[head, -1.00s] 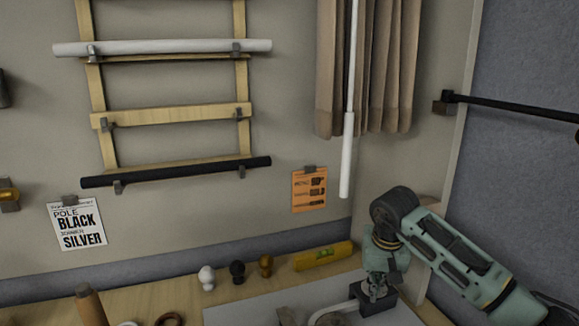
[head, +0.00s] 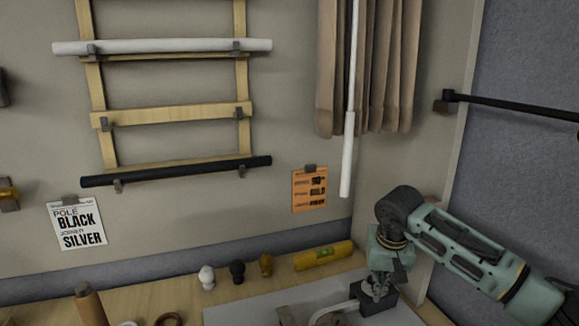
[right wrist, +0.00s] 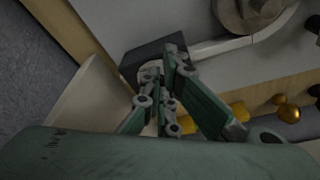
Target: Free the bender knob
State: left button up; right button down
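The bender stands at the front right of the table, partly cut off by the lower edge of the head view. A black block (head: 384,303) sits at its right end, with a pale bent tube (head: 335,311) running left from it. In the right wrist view the black block (right wrist: 135,61) and a grey round disc (right wrist: 243,12) show. A pale grey rounded part, perhaps the knob (right wrist: 149,73), is on the block, largely hidden by my fingers. My right gripper (head: 377,290) points down at the block, its fingertips (right wrist: 160,66) close around that part. Whether they grip it is unclear. My left gripper is out of view.
An orange card (head: 309,189) and a white card (head: 78,223) hang above. A white rod (head: 347,150) hangs near my right arm; a side wall is close on the right.

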jog(key=shift+s+d+f, duration=0.2)
jog(key=shift+s+f, duration=0.1)
jog(key=shift+s, duration=0.15)
notch_tip(320, 180, up, 6)
jog(key=p, duration=0.3)
jog(key=shift+a+r+p, duration=0.15)
jog(key=shift+p, duration=0.2)
